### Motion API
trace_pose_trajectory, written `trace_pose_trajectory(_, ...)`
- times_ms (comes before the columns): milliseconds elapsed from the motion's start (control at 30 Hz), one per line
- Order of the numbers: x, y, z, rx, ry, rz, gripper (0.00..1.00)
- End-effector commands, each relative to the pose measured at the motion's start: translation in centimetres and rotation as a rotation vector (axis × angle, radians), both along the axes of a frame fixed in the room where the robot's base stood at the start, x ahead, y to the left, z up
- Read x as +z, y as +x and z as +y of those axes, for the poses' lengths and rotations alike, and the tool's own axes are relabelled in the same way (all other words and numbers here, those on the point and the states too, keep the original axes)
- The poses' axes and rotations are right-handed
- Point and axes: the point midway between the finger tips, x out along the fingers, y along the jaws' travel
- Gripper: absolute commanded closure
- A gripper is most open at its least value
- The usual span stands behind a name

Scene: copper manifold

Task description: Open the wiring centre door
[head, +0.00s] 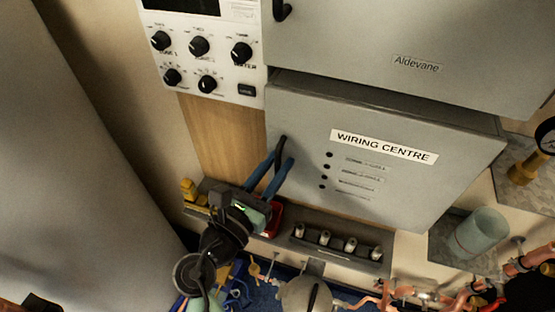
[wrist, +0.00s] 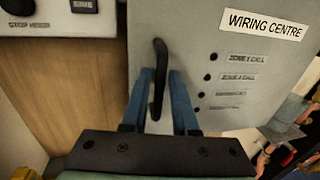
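The wiring centre (head: 385,185) is a grey wall box with a labelled front door, and the door looks shut. Its label and indicator dots also show in the wrist view (wrist: 215,40). A black curved handle (wrist: 159,75) stands upright near the door's left edge; it also shows in the head view (head: 280,150). My gripper (head: 272,160) has two blue fingers, one on each side of the handle's lower part. In the wrist view my gripper (wrist: 160,75) has its fingers apart, with a gap visible beside the handle, so it looks open around it.
A white control panel with black knobs (head: 200,47) is at the upper left. A grey Aldevane cabinet (head: 420,40) is above. A shelf with several small fittings (head: 325,240) and copper pipes (head: 460,297) lie below. A pale green cup (head: 478,233) stands at right.

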Motion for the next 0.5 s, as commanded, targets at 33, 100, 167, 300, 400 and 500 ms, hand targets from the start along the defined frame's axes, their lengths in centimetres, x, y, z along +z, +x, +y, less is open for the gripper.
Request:
trace_pose_trajectory(33, 0.06, 0.26, -0.19, -0.001, 0.001, -0.001, 0.73)
trace_pose_trajectory(100, 0.04, 0.43, -0.28, 0.000, 0.001, -0.001, 0.73)
trace_pose_trajectory(167, 0.01, 0.48, -0.30, 0.000, 0.001, -0.001, 0.73)
trace_pose_trajectory(300, -0.01, 0.47, -0.29, 0.000, 0.002, -0.001, 0.73)
trace_pose_trajectory(400, -0.01, 0.46, -0.28, 0.000, 0.002, -0.001, 0.82)
trace_pose_trajectory(500, -0.01, 0.45, -0.28, 0.001, 0.002, -0.001, 1.00)
